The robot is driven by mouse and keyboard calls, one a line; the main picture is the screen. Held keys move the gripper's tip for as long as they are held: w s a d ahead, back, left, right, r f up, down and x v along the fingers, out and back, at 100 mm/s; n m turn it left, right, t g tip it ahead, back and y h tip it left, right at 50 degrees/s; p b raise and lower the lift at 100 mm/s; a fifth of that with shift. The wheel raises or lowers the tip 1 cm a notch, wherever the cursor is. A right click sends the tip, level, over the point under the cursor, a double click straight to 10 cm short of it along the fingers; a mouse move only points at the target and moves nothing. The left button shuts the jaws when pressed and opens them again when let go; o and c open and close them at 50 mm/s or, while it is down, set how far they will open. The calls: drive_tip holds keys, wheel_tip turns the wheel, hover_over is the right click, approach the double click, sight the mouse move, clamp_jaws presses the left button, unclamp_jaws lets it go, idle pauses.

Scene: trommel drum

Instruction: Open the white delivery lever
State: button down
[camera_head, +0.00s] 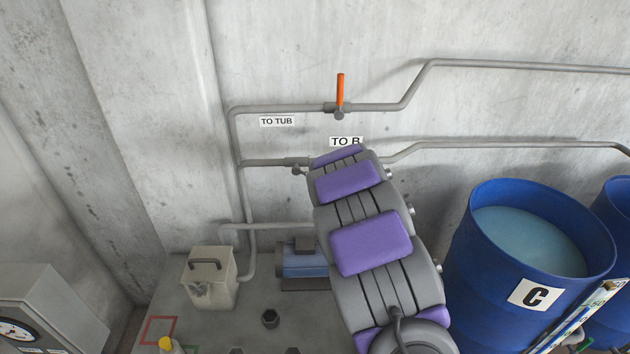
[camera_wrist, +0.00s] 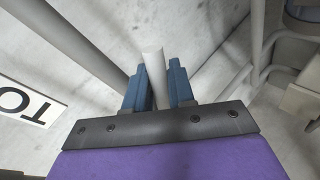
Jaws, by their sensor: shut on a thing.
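In the wrist view the white lever (camera_wrist: 152,58) stands between the two blue fingers of my gripper (camera_wrist: 157,78), which is shut on it. The lever's end pokes out a little past the fingertips. In the head view my grey and purple arm covers the gripper and the lever. The lower pipe (camera_head: 265,162) runs behind my arm there, with a valve fitting (camera_head: 298,166) partly showing at its left edge. How the lever is turned relative to the pipe cannot be told.
An orange lever (camera_head: 340,89) stands upright on the upper pipe (camera_head: 375,107), above a "TO TUB" sign (camera_head: 277,121). A partly hidden sign (camera_head: 346,141) reads "TO B". A blue motor (camera_head: 302,264) and a beige can (camera_head: 209,281) stand below; blue drum C (camera_head: 475,262) is right.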

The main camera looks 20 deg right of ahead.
drive_tip(key=shift+d+r+n+g+h+p, duration=0.15)
drive_tip(key=shift+r+n+g+h+p, duration=0.4)
drive_tip(key=shift+r+n+h, duration=0.8)
drive_tip(key=shift+r, duration=0.15)
drive_tip(key=c, duration=1.1)
unclamp_jaws()
drive_tip(key=shift+w, duration=0.1)
drive_tip(key=p+v, duration=0.1)
drive_tip(key=v, duration=1.6)
drive_tip(key=shift+a+p, duration=0.3)
drive_tip(key=shift+p, duration=0.1)
